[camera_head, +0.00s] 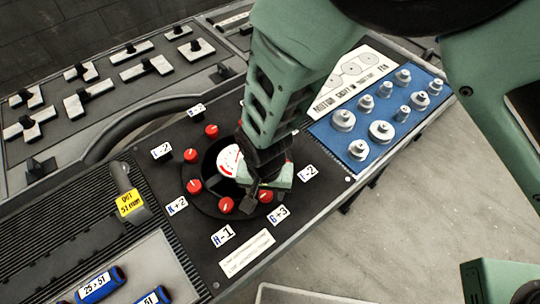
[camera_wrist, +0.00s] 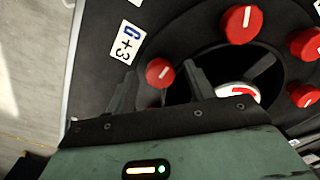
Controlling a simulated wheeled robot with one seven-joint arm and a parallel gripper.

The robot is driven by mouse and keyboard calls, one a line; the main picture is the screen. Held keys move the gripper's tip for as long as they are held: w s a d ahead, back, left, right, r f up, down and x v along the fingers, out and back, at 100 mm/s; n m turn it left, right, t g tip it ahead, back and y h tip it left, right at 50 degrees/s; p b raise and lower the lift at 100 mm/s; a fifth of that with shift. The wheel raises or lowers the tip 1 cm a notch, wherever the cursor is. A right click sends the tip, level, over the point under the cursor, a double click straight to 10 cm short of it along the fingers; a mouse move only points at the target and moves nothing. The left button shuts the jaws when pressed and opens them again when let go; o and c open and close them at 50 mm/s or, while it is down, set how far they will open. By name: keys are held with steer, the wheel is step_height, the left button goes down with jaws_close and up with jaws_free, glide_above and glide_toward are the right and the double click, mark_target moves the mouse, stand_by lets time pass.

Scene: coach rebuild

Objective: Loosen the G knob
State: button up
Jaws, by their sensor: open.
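The G knob is a small round red knob (camera_head: 265,196) beside the "G+3" label (camera_head: 279,214), on the ring around a gauge. In the wrist view the G knob (camera_wrist: 159,72) shows a white mark and appears between the two dark fingers of my gripper (camera_wrist: 160,88). The fingers are apart, one on each side of it in the picture. I cannot tell whether either touches it. In the head view my gripper (camera_head: 262,190) is over the lower right of the ring and partly hides the gauge (camera_head: 229,160).
Several other red knobs sit around the ring, including one by the "H-1" label (camera_head: 222,236) and one by "K+2" (camera_head: 177,205). A blue tray (camera_head: 325,132) with metal weights is at right. A grey handle with a yellow tag (camera_head: 130,203) lies left.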

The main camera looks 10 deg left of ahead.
steer(key=c, duration=1)
steer(key=shift+o, duration=0.2)
steer(key=n+b, duration=0.1)
steer(key=n, duration=0.3)
steer(key=shift+n+b, duration=0.3)
steer(key=shift+n, duration=0.1)
steer(key=n+b, duration=0.1)
steer(key=n, duration=0.3)
steer(key=shift+n, duration=0.3)
steer(key=n+b, duration=0.1)
steer(key=n, duration=0.3)
steer(key=shift+n, duration=0.3)
steer(key=shift+n+b, duration=0.45)
steer(key=shift+n, duration=1.45)
